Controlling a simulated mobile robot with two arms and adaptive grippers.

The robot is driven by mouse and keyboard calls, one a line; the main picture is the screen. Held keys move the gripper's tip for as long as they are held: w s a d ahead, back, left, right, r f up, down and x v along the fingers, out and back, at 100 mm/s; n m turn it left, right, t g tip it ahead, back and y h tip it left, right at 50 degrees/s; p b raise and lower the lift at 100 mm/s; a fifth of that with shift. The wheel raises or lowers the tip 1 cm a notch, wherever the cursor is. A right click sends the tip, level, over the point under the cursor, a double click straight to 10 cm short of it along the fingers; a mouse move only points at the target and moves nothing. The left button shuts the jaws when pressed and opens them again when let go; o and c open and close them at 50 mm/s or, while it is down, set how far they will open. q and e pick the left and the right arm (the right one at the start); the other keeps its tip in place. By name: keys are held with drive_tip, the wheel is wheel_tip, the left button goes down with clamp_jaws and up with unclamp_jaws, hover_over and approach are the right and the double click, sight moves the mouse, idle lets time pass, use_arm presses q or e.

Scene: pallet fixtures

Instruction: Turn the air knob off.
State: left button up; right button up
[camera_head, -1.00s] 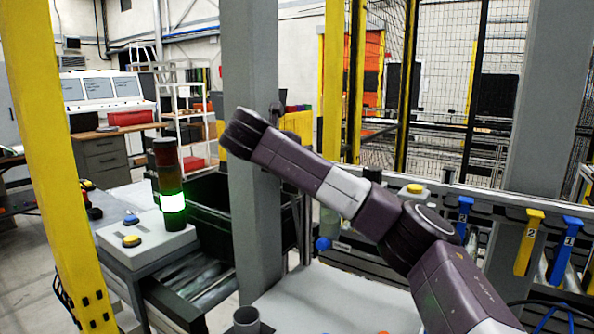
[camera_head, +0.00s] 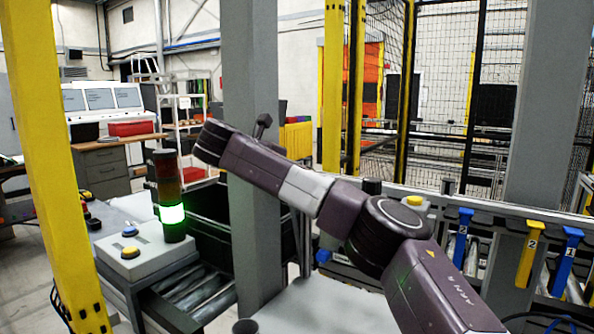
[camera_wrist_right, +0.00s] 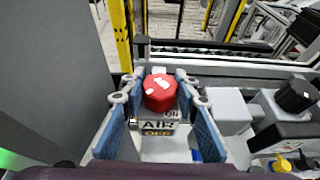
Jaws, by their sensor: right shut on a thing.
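The air knob (camera_wrist_right: 159,92) is red and shows in the right wrist view, above a label (camera_wrist_right: 158,127) that reads AIR, with ON and OFF beside it. My right gripper (camera_wrist_right: 160,85) has its two blue-padded fingers on either side of the knob and is shut on it. How the knob is turned relative to ON and OFF is not clear. In the head view my right arm reaches from the lower right to the upper left, and its gripper and the knob are not visible there. My left gripper is not in view.
A grey post (camera_head: 252,190) stands close behind my right arm. A yellow post (camera_head: 60,160) stands at the left. A signal tower (camera_head: 171,212) glows green beside a button box (camera_head: 140,255). Beside the knob are a black knob (camera_wrist_right: 297,94) and grey blocks.

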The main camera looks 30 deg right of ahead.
drive_tip(key=o, duration=1.2)
wheel_tip(320, 180, up, 10)
drive_tip(key=shift+f, duration=0.1)
